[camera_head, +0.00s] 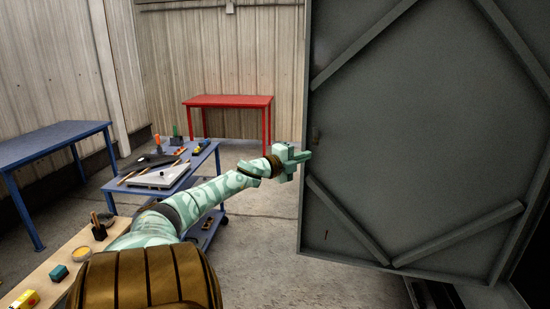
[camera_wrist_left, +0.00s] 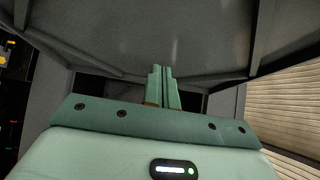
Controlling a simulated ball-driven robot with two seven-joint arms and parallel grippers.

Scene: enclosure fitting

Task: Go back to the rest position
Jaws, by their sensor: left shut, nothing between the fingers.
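My left arm reaches forward from the bottom left in the head view. Its gripper (camera_head: 303,157) is at the left edge of a large grey metal panel (camera_head: 400,130) with diagonal braces. In the left wrist view the two fingers (camera_wrist_left: 163,72) are together with nothing between them, and the grey panel (camera_wrist_left: 150,35) lies ahead of them. I cannot tell whether the fingertips touch the panel. My right gripper is in neither view.
A blue cart (camera_head: 205,190) with tools on top stands left of my arm. A red table (camera_head: 228,101) is at the back wall, a blue table (camera_head: 45,148) at the far left. A wooden surface (camera_head: 62,262) with small items is at bottom left. Concrete floor shows between cart and panel.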

